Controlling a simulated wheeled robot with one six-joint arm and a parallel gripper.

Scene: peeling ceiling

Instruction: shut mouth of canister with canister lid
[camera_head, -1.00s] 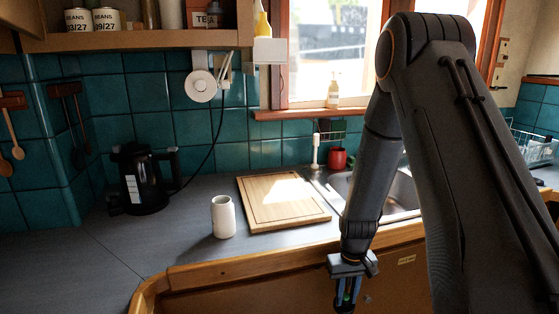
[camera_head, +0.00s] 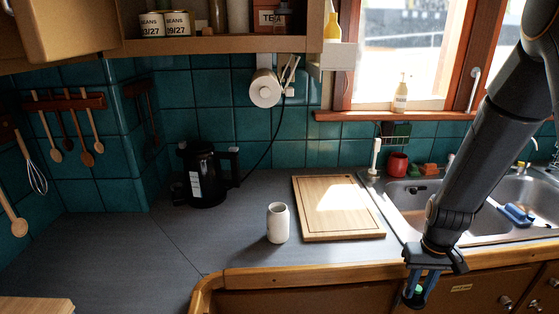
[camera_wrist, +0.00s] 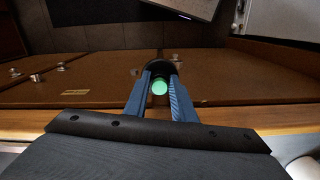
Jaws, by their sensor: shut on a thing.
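The canister (camera_head: 278,224) is a small white cylinder standing upright on the grey counter, left of the cutting board, with its top uncovered as far as I can see. My gripper (camera_head: 416,290) hangs in front of the counter edge, low and to the right of the canister, apart from it. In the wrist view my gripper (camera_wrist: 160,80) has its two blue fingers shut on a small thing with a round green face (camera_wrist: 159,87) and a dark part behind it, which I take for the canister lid. Its full shape is hidden by the fingers.
A wooden cutting board (camera_head: 335,207) lies right of the canister. A black kettle (camera_head: 206,177) stands behind to the left. The sink (camera_head: 500,205) and a red mug (camera_head: 397,164) are at right. The counter left of the canister is clear.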

